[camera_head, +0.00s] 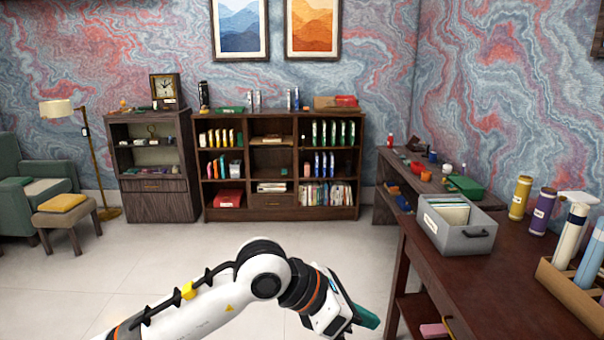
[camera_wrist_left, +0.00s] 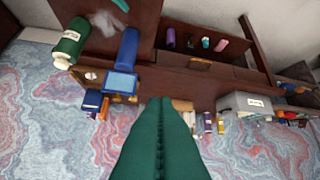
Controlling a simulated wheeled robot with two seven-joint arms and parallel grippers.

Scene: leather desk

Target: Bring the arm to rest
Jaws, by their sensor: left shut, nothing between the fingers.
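My left arm comes in from the bottom left in the head view, white with dark joints. It reaches over the pale floor to the left of the desk. My left gripper (camera_head: 368,317) is at the arm's end, with teal fingers pointing down to the right, close to the desk's left side. In the left wrist view its green fingers (camera_wrist_left: 162,102) are pressed together with nothing between them. My right gripper is in neither view.
The dark desk (camera_head: 482,285) fills the right side. On it stand a grey file box (camera_head: 464,236), a purple bottle (camera_head: 542,212) and a wooden holder (camera_head: 575,296) with tubes. A bookshelf (camera_head: 282,214) stands at the back wall. Open floor (camera_head: 90,285) lies left.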

